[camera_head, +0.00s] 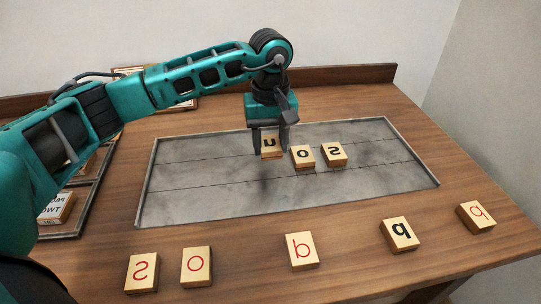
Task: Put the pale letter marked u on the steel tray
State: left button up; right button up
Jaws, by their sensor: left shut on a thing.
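The steel tray (215,195) lies flat in the middle of the wooden desk. A pale letter block (269,147) with a black mark, which looks like a u or n from here, is between the fingers of my left gripper (273,149). My left gripper is shut on it, over the back middle part of the tray. I cannot tell whether the block touches the tray. Two other pale blocks with black marks, an o (302,156) and an s (334,154), stand on the tray to its right. My right gripper is not in view.
Along the front of the desk lie several pale blocks: a red s (142,273), a red o (196,267), a red d-like one (301,251), a black q-like one (399,235) and a red q-like one (476,217). A dark-edged case (89,205) stands at left. The tray's left and right ends are clear.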

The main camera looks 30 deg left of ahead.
aim_at(270, 157)
pick_arm(q)
jog(key=shift+f, duration=1.95)
jog(key=shift+f, duration=0.15)
jog(key=o, duration=1)
jog(key=shift+b, duration=0.3)
jog(key=shift+o, duration=0.2)
notch_tip(270, 157, up, 12)
jog(key=shift+r+p, duration=0.2)
jog(key=shift+p, duration=0.6)
jog(key=shift+f, duration=0.1)
